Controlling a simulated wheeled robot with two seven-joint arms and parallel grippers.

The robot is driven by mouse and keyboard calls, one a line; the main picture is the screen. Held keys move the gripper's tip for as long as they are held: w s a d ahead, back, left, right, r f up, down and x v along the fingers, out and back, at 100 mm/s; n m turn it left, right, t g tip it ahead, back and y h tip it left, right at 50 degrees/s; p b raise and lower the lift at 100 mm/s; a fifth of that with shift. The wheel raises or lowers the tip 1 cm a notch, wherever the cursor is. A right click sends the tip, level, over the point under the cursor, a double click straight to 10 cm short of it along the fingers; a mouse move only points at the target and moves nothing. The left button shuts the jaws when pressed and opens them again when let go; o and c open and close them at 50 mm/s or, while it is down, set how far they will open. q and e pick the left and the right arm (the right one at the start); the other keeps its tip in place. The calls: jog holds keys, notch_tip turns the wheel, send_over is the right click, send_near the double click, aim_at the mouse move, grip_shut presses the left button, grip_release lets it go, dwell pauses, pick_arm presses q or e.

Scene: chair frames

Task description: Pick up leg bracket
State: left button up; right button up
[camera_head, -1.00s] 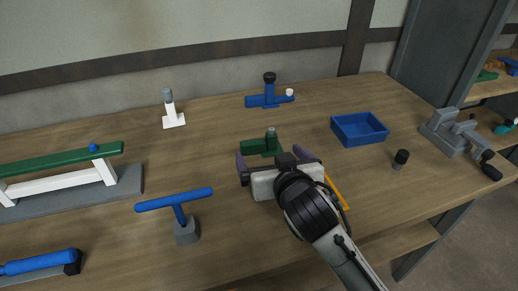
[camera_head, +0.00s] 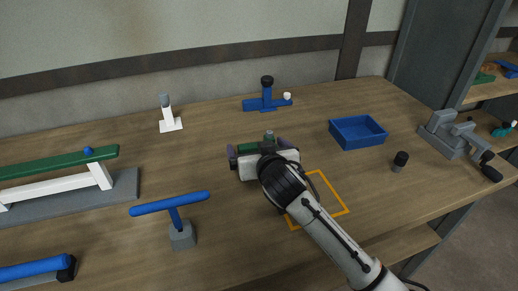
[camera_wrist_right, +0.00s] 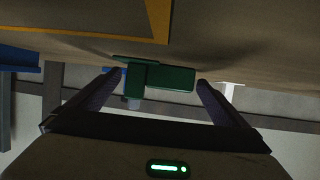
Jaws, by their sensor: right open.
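A green bracket (camera_head: 255,142) with a short grey peg on top lies on the wooden table (camera_head: 330,100). In the head view the body of my right gripper partly covers it. My right gripper (camera_head: 258,147) is open, one finger on either side of the bracket. In the right wrist view the green bracket (camera_wrist_right: 172,77) shows between the two spread fingers (camera_wrist_right: 160,80), with a gap on each side and no visible grip. A similar white bracket (camera_head: 171,124) and a blue one (camera_head: 262,103) stand farther back. My left gripper is not in view.
A blue T-shaped tool (camera_head: 172,203) stands front left, near a green-and-white frame (camera_head: 60,165). An orange outline (camera_head: 335,211) marks clear table.

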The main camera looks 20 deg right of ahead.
jog(key=shift+r, duration=0.1)
jog(key=c, duration=1.2)
